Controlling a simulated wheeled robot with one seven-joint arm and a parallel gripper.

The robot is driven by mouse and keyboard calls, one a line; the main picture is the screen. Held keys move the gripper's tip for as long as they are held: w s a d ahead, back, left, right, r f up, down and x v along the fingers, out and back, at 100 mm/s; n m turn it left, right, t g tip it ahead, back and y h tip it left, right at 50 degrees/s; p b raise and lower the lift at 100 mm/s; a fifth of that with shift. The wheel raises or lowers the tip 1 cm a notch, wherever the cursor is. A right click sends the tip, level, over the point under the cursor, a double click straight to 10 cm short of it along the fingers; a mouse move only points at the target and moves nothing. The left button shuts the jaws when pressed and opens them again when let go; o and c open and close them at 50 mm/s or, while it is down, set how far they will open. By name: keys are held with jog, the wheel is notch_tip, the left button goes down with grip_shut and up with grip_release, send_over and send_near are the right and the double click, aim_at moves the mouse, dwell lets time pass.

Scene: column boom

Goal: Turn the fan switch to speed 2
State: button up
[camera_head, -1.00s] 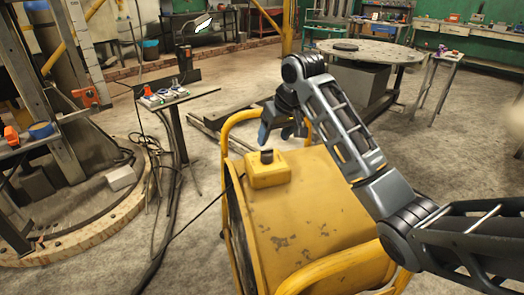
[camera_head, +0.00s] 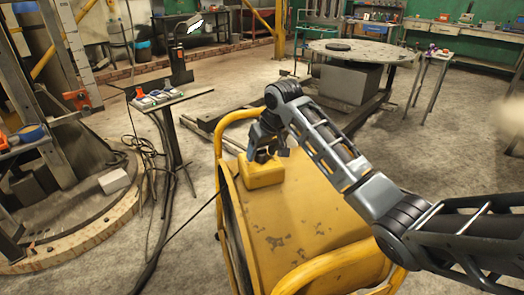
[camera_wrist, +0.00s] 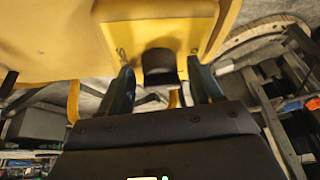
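The yellow fan (camera_head: 300,225) stands in the middle of the head view, with a small yellow switch box (camera_head: 262,177) on top. My gripper (camera_head: 263,155) is over this box and hides its dark knob in the head view. In the wrist view the dark knob (camera_wrist: 158,65) shows in front of the box (camera_wrist: 155,32). My gripper (camera_wrist: 161,88) is open there, with one finger on each side of the knob. Gaps show between the fingers and the knob. The speed marks and the knob's exact setting cannot be read.
A small stand with coloured items (camera_head: 165,100) is to the left, near a column on a round base (camera_head: 75,235). A round table (camera_head: 365,50) is behind the fan. A dark cable runs over the floor from the box. The floor at right is clear.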

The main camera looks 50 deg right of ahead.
jog(key=c, duration=0.9)
jog(key=shift+r+m+p, duration=0.15)
jog(key=shift+m+p, duration=0.15)
jog(key=shift+p, duration=0.25)
jog(key=m+p, duration=0.1)
jog(key=p, duration=0.1)
jog(key=shift+a+r+m+h+p, duration=0.1)
jog(key=shift+a+m+h+p, duration=0.1)
jog(key=shift+m+h+p, duration=0.2)
jog(key=m+g+h+p, duration=0.1)
jog(key=m+p, duration=0.2)
jog(key=p, duration=0.1)
jog(key=shift+m, duration=0.3)
jog(key=m, duration=0.1)
jog(key=m+g+h+p, duration=0.1)
jog(key=m, duration=0.1)
jog(key=m+p, duration=0.1)
jog(key=m, duration=0.1)
jog(key=shift+w+a+f+g, duration=0.1)
jog(key=shift+a+f+g, duration=0.05)
jog(key=shift+f+g, duration=0.2)
jog(key=m, duration=0.2)
jog(key=m+g, duration=0.1)
jog(key=shift+w+m+g+h, duration=0.1)
jog(key=shift+m+g+h, duration=0.15)
jog(key=shift+m+h, duration=0.15)
jog(key=shift+f+m+g+b, duration=0.1)
jog(key=shift+m+g+b, duration=0.45)
jog(key=shift+m, duration=0.95)
jog(key=shift+a, duration=0.1)
